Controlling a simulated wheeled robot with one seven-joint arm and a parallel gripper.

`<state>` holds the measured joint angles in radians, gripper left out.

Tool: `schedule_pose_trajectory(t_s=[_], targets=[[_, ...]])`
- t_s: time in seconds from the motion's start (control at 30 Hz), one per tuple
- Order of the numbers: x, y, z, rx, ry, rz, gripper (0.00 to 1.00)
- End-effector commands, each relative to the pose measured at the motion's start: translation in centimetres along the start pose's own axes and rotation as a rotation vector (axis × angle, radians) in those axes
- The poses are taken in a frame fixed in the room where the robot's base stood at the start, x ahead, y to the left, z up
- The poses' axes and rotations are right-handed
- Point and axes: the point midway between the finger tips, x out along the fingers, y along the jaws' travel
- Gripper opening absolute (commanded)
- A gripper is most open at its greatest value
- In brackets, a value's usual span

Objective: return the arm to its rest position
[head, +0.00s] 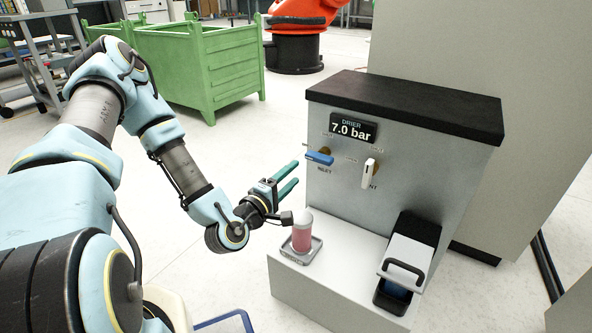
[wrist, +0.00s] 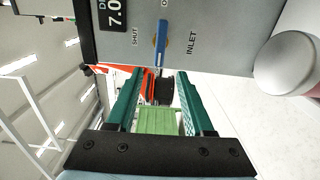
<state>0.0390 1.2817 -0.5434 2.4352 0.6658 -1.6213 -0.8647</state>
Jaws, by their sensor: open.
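My arm (head: 180,165) reaches in from the left in the head view. My gripper (head: 290,178) is open and empty, with its two green fingers pointing at the front of the grey drier cabinet (head: 330,200). In the wrist view the fingers of my gripper (wrist: 160,100) stand apart with nothing between them. The blue inlet handle (head: 319,158) is just beyond the fingertips, apart from them as far as I can tell. It also shows in the wrist view (wrist: 162,42), beside the SHUT and INLET lettering.
A pink cylinder with a white top (head: 302,235) stands on a small tray (head: 314,250) just below my gripper. A white handle (head: 369,172) and a black-and-white device (head: 408,262) are to the right. Green crates (head: 205,65) and an orange machine (head: 300,15) stand behind.

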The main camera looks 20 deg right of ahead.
Motion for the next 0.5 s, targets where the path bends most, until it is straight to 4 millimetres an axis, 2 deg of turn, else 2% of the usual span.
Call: schedule_pose_trajectory(t_s=[0.5], targets=[[0.06,-0.09,-0.24,0.034,-0.010,-0.023,0.53]])
